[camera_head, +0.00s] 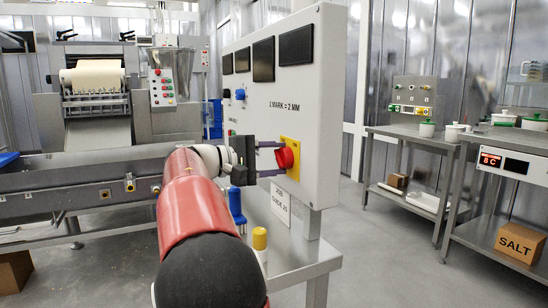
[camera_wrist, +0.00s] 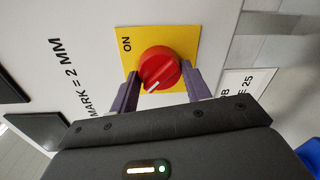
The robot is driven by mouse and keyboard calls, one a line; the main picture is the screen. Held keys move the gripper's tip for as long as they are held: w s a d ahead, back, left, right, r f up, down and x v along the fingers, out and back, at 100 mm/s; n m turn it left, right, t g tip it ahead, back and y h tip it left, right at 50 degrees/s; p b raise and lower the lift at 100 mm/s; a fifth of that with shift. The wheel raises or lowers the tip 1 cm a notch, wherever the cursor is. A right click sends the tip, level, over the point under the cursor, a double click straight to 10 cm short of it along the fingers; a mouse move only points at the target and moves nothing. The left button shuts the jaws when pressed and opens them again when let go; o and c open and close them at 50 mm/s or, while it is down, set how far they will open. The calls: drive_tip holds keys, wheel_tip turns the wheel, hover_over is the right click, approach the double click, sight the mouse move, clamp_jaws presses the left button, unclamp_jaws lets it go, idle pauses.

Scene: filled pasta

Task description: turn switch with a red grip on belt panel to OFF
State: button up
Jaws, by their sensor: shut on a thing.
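The switch with a red grip (camera_head: 287,155) is on a yellow plate (camera_head: 291,142) low on the white belt panel (camera_head: 327,60). In the wrist view, the red grip (camera_wrist: 159,65) is round, with a white mark at its lower edge, pointing down and slightly left in that picture. The word ON is printed at the plate's upper left there; no OFF label is visible. My gripper (camera_head: 277,158) faces the panel and is shut on the red grip, one purple finger on each side, as the wrist view (camera_wrist: 160,75) also shows. The fingers partly hide the plate's lower part.
The panel also bears dark displays (camera_head: 296,46) and a blue knob (camera_head: 240,94). A yellow-capped bottle (camera_head: 259,240) and a blue item (camera_head: 236,205) stand below my arm. A pasta machine (camera_head: 95,95) is behind left, steel tables (camera_head: 440,140) to the right.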

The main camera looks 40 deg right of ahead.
drive_tip(key=o, duration=1)
drive_tip(key=shift+c, duration=0.2)
drive_tip(key=v, duration=0.7)
drive_tip(key=shift+a, duration=0.4)
drive_tip(key=shift+w, duration=0.1)
